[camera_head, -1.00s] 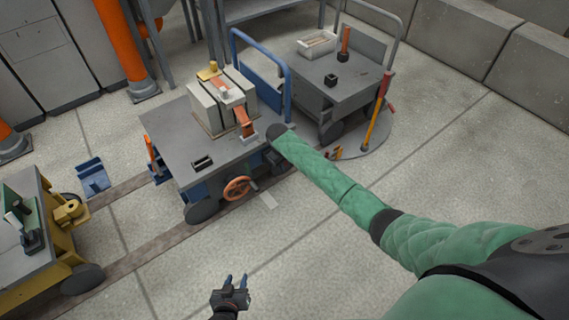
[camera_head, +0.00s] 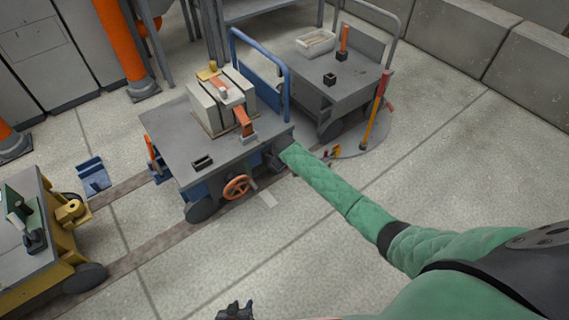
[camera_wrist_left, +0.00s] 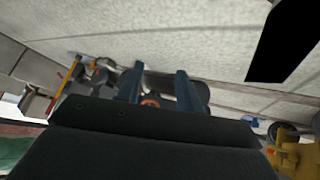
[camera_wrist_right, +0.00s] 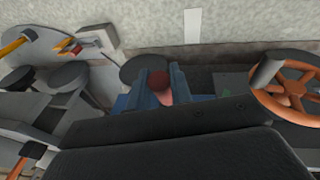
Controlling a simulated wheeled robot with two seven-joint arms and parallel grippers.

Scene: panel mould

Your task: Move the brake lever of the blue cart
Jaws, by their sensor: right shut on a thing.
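The blue cart (camera_head: 170,135) stands on a floor track, with its orange handwheel (camera_head: 236,187) on the near side. The handwheel also shows at the right in the right wrist view (camera_wrist_right: 290,92). My right gripper (camera_head: 273,160) is low at the cart's right near corner, mostly hidden by its own arm. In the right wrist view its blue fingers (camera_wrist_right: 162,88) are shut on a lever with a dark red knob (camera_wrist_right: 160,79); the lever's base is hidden. My left gripper (camera_head: 234,311) is at the bottom edge; its fingers (camera_wrist_left: 158,85) are apart and empty.
A grey cart (camera_head: 345,90) stands close behind the blue cart's right end. A yellow pole (camera_head: 374,115) stands beside it. A yellow cart (camera_head: 60,220) is at the left on the track. The floor in front of the blue cart is clear.

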